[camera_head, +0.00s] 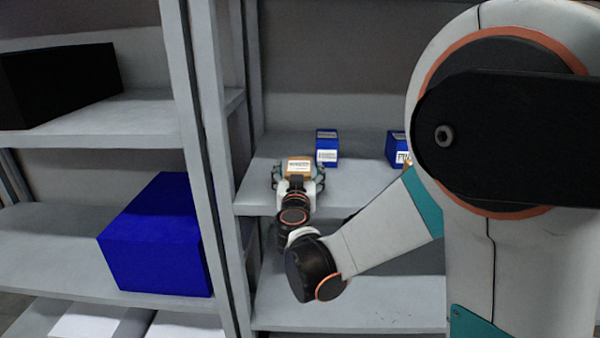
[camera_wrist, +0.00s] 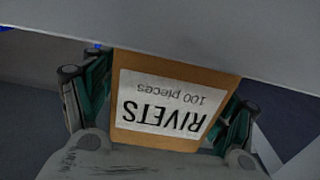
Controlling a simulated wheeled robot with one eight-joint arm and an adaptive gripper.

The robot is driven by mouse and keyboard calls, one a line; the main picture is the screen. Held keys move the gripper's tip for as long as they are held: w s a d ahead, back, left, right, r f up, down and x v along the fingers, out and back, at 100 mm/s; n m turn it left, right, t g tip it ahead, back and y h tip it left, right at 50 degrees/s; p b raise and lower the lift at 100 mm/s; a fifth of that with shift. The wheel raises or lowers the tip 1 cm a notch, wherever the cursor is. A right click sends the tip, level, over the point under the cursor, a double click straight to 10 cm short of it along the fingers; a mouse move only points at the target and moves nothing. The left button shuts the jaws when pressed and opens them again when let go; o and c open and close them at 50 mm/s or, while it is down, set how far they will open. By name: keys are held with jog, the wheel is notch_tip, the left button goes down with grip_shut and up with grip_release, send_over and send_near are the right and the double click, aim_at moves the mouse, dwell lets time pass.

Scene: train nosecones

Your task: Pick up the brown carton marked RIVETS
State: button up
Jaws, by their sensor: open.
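The brown carton marked RIVETS (camera_head: 299,165) stands on the shelf in the head view, with its white label up. In the wrist view the carton (camera_wrist: 222,88) fills the middle, its label reading upside down "RIVETS 100 pieces". My gripper (camera_head: 298,176) is at the carton, with one finger on each side of it. In the wrist view my gripper (camera_wrist: 165,100) has its teal and dark fingers left and right of the carton. The jaws are open; whether either finger touches the carton is hard to tell.
A blue box (camera_head: 327,148) stands behind and right of the carton. Another blue box (camera_head: 397,149) is farther right, partly hidden by my arm. Grey shelf uprights (camera_head: 208,130) stand to the left. A large blue box (camera_head: 160,235) and a black box (camera_head: 60,82) are on the left shelves.

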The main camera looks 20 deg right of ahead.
jog(key=shift+s+r, duration=0.15)
jog(key=shift+c, duration=0.5)
jog(key=c, duration=1.3)
